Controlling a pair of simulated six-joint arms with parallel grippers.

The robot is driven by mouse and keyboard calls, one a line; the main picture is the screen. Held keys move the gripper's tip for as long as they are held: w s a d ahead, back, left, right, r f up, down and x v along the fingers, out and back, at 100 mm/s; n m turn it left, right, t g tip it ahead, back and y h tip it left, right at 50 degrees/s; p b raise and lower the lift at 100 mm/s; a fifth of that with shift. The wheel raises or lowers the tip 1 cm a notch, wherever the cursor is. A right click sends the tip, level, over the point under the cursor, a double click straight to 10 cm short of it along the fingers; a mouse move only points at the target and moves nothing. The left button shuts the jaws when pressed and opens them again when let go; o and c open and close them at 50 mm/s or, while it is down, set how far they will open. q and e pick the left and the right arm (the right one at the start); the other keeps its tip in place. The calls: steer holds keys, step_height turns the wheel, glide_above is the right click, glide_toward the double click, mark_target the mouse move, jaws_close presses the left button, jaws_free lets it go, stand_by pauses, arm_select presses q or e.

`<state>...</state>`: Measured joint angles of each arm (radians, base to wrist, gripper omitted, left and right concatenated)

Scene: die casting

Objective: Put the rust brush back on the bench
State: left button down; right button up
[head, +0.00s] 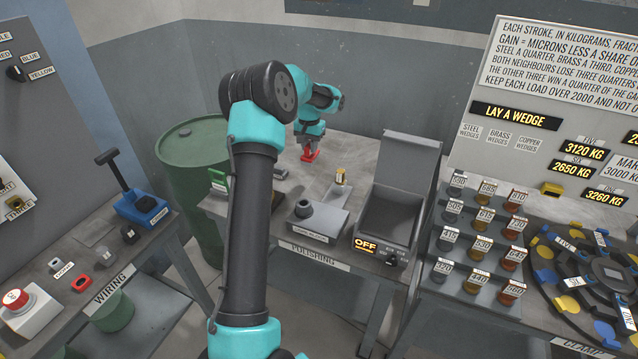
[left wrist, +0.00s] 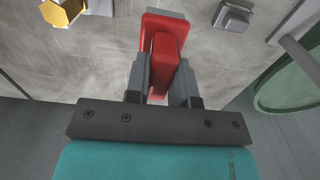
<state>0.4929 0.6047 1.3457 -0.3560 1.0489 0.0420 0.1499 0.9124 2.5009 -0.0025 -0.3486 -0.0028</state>
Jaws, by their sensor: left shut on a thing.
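My left gripper (head: 311,139) is over the back part of the polishing bench (head: 268,200). It is shut on a red block-like piece, which I take to be the rust brush (head: 310,156). In the left wrist view the two grey fingers of the gripper (left wrist: 164,80) clasp the red brush (left wrist: 165,48) from both sides, with the bench top (left wrist: 110,60) behind it. Whether the brush touches the bench top I cannot tell. Its underside is hidden. My right gripper is not in view.
A yellow-topped piece (head: 340,177), a dark grey block (head: 318,219) and an open grey box (head: 392,205) stand on the same bench. A green drum (head: 195,180) stands left of it. Bare bench top lies around the brush.

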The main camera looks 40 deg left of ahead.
mark_target(310, 160)
arm_select(q)
steer(key=shift+f, duration=3.1)
steer(key=shift+f, duration=1.85)
steer(key=shift+f, duration=0.15)
steer(key=c, duration=1)
jaws_free()
step_height(310, 160, up, 12)
steer(key=shift+r, duration=0.15)
